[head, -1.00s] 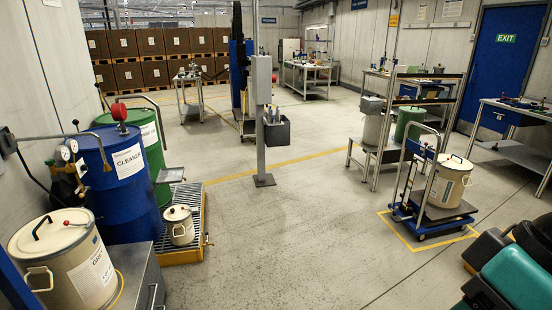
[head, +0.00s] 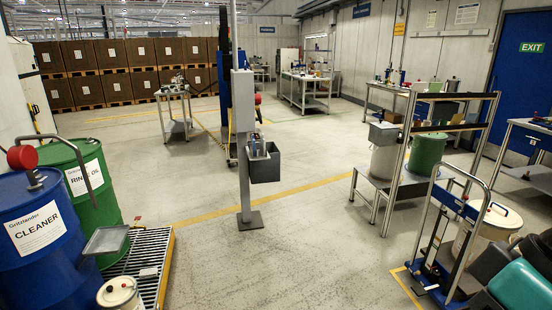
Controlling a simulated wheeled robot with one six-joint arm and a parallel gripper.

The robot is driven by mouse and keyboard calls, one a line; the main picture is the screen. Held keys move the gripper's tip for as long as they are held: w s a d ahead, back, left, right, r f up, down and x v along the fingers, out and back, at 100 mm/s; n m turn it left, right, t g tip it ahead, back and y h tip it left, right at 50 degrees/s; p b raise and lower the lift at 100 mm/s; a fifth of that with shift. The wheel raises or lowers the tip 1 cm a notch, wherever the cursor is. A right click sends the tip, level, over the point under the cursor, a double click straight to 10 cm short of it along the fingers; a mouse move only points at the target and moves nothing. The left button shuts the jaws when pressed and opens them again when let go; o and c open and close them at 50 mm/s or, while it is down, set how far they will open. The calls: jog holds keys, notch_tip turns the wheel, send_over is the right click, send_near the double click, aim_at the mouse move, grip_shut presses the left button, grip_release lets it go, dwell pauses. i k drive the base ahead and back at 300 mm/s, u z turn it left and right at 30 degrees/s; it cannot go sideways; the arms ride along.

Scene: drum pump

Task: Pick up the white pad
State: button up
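I cannot make out the white pad for certain in the head view. A small pale flat patch (head: 148,272) lies on the spill pallet's grating at the lower left, too small to identify. My gripper is not in view.
Blue CLEANER drum (head: 38,245) and green drum (head: 88,185) stand left, by the spill pallet (head: 165,270). A grey post (head: 243,150) with a bin (head: 264,166) stands mid-floor. A trolley (head: 440,262) and steel rack (head: 398,165) are right.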

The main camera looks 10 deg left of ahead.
aim_at(151, 273)
jog(key=u, duration=0.4)
jog(key=i, duration=2)
jog(key=u, duration=1.55)
jog(key=i, duration=1.2)
jog(key=u, duration=0.8)
